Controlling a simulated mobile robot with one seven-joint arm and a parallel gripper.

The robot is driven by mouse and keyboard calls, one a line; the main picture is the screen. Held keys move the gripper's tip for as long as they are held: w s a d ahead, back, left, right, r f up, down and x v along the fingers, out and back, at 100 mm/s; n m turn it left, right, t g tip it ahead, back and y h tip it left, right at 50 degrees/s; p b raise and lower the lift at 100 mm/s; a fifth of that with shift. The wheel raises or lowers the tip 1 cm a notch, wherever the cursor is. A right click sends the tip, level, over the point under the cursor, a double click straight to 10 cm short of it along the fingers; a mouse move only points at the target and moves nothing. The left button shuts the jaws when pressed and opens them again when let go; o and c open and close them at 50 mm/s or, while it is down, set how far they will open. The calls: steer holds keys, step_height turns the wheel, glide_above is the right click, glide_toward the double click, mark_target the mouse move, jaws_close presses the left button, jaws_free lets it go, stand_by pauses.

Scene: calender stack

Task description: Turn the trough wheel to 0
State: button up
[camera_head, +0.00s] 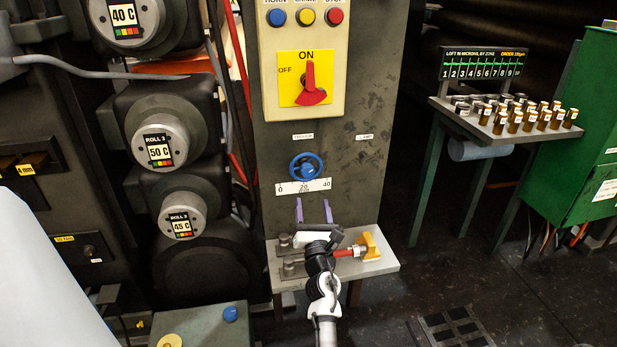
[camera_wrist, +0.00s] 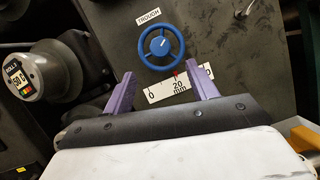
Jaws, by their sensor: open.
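The blue trough wheel (camera_head: 306,166) is mounted on the grey panel; it also shows in the wrist view (camera_wrist: 161,46) under a label reading TROUGH (camera_wrist: 148,20). A white mm scale (camera_head: 303,187) marked 0, 20 and 40 sits below it. In the wrist view a red pointer (camera_wrist: 177,73) stands near 20 on that scale. My gripper (camera_head: 313,205) has its purple fingers apart, just below the scale in the head view. In the wrist view the empty fingers (camera_wrist: 166,75) point towards the wheel, apart from it, and partly cover the scale's right part.
Above the wheel is a yellow box (camera_head: 262,60) with a red ON/OFF switch (camera_head: 313,85). A shelf (camera_head: 378,262) below carries metal knobs and a yellow block (camera_head: 370,245). Rollers with temperature labels (camera_head: 158,149) stand left. A sample rack (camera_head: 500,118) stands right.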

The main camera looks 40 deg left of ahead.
mark_target(308, 173)
steer(key=x, duration=1)
steer(key=shift+a, duration=0.15)
steer(key=c, duration=1)
